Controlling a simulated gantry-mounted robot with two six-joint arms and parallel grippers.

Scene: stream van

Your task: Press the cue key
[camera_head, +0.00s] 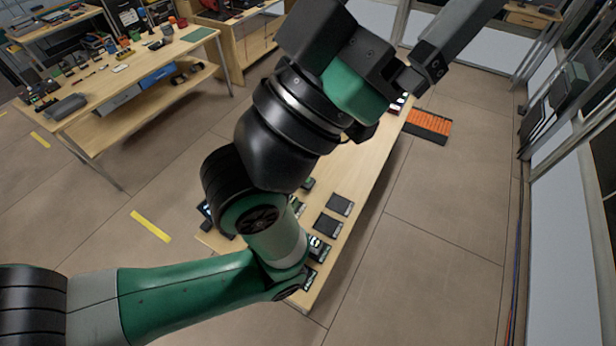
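My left arm comes in from the left and rises across the middle of the view. Its gripper end (425,70) is near the top, above the narrow wooden table (368,185); I cannot make out two separate fingertips. A small dark device with light markings (318,246) sits near the table's near end, partly beside my arm. Two dark flat pads (340,204) (328,226) lie just beyond it. I cannot tell which item is the cue key; my arm hides much of the table. My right gripper is out of view.
Another dark item (310,280) lies at the table's near edge, and more small dark items show left of my arm. An orange-topped case (430,123) is on the floor to the right. A cluttered workbench (130,75) stands at upper left.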

